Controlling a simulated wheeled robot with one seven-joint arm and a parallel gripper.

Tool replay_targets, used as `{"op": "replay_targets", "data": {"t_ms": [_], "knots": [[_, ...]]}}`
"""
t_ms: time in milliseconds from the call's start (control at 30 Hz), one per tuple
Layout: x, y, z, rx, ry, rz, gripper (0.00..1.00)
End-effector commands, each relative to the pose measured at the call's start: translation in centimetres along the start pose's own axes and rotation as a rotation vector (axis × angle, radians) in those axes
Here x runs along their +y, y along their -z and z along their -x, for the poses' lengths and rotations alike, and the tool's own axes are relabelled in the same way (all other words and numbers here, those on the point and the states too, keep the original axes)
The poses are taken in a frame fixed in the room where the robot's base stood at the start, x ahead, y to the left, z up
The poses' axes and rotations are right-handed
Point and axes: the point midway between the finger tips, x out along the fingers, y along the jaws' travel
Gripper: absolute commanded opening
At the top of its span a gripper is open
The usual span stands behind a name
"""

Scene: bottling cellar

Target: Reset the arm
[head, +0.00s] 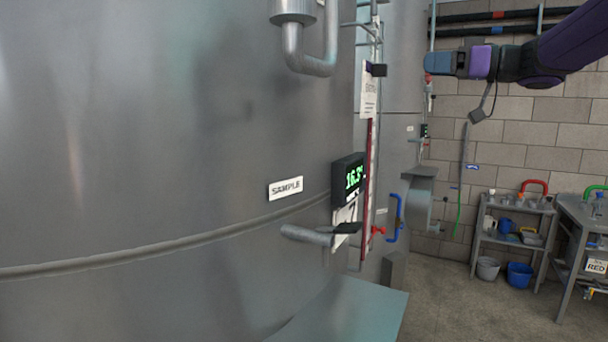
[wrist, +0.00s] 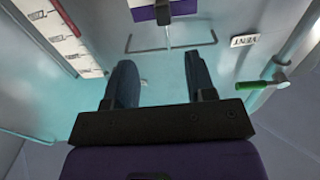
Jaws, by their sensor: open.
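My purple arm reaches in from the upper right of the head view. My gripper (head: 432,63) is raised there and points left, in front of the block wall. In the wrist view its two dark blue fingers stand apart, and the space between my gripper's fingertips (wrist: 160,78) is empty. The gripper is open and I see nothing held.
A grey shelf (head: 512,241) and a table (head: 581,208) stand right. The wrist view shows a VENT label (wrist: 245,41) and green-handled valve (wrist: 257,85).

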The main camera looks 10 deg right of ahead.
Motion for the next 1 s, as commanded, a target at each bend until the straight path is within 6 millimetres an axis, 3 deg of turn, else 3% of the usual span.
{"op": "replay_targets", "data": {"t_ms": [233, 467, 567, 767, 867, 1000], "knots": [[-0.1, 2.3, 0.7, 0.127, -0.336, 0.094, 0.5], [-0.8, 0.8, 4.0, 0.101, -0.721, 0.08, 0.5], [-1.7, -1.4, 5.8, 0.028, -0.862, 0.036, 0.5], [-5.6, -7.9, 9.2, -0.214, -1.049, -0.099, 0.5], [-8.6, -11.8, 10.8, -0.374, -1.085, -0.182, 0.5], [-14.1, -17.7, 12.8, -0.618, -1.061, -0.305, 0.5]]}}
